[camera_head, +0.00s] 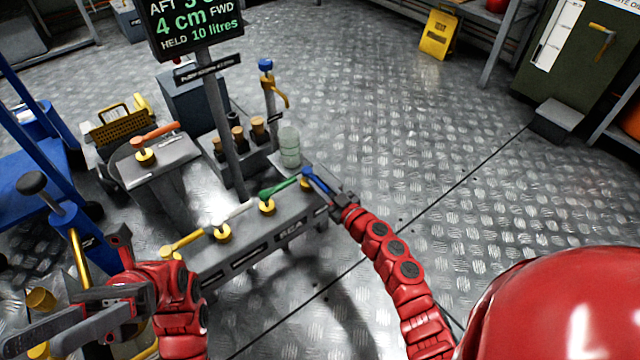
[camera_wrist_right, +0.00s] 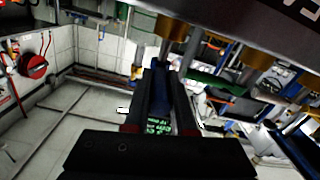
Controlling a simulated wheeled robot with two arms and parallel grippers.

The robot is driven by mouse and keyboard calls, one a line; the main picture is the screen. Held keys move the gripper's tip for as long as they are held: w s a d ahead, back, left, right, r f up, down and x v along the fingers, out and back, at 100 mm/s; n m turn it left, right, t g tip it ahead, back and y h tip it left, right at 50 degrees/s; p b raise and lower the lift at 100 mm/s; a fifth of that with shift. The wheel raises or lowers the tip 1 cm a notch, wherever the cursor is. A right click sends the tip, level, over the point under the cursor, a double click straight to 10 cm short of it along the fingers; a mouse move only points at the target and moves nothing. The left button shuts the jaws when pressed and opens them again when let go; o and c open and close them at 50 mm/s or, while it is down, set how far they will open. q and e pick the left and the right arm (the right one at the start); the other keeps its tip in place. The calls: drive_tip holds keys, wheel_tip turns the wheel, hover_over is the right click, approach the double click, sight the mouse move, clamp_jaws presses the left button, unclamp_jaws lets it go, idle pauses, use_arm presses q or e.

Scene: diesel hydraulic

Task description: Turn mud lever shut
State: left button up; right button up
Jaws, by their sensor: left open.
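A low bench (camera_head: 270,242) carries a row of levers on brass hubs: a yellow lever (camera_head: 182,243), a white lever (camera_head: 236,212), a green lever (camera_head: 279,187) and a blue lever (camera_head: 314,182). An orange lever (camera_head: 155,134) sits on a separate grey box behind. I cannot read which is marked mud. My right gripper (camera_head: 335,200) is at the blue lever's near end; in the right wrist view its fingers (camera_wrist_right: 161,105) close around the dark blue bar. My left gripper (camera_head: 70,315) is open and empty at the lower left, apart from the levers.
A post with a display (camera_head: 195,25) rises behind the bench, beside a glass jar (camera_head: 289,147) and a blue-topped tap (camera_head: 268,85). A blue stand with a black knob (camera_head: 33,183) is near my left arm.

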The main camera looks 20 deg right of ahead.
clamp_jaws()
idle(1.0)
